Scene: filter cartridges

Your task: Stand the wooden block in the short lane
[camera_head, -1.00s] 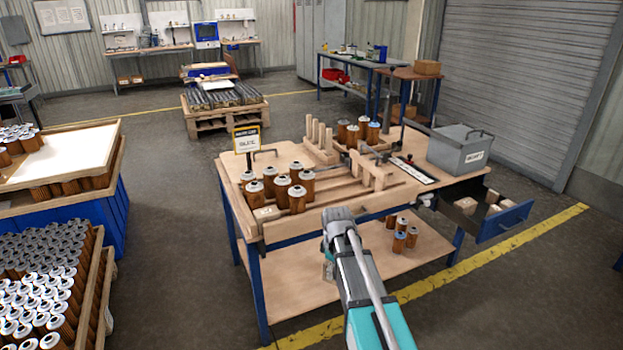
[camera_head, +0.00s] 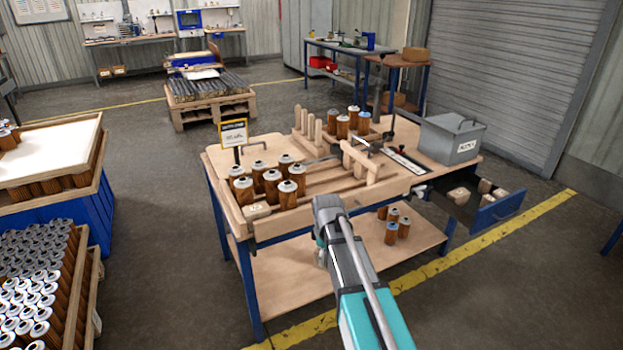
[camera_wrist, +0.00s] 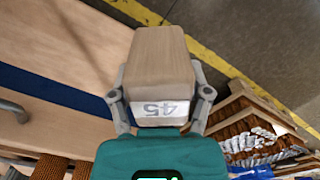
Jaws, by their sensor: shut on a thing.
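In the wrist view my gripper (camera_wrist: 160,98) is shut on a pale wooden block (camera_wrist: 158,60) with a white label that reads 45 upside down. One finger presses each side of the block. In the head view my arm's end is in front of the workbench's near edge, and the held block cannot be made out there. The lanes (camera_head: 325,178) are strips between wooden rails on the bench top, with several orange-brown cartridges (camera_head: 271,184) at their left end. I cannot tell which lane is the short one.
Another labelled block (camera_head: 257,211) sits at the bench's front left corner. Upright wooden posts (camera_head: 360,163), more cartridges (camera_head: 354,118) and a grey box (camera_head: 451,138) stand on the bench. An open drawer (camera_head: 497,212) with blocks juts out right. A lower shelf (camera_head: 285,285) holds several cartridges.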

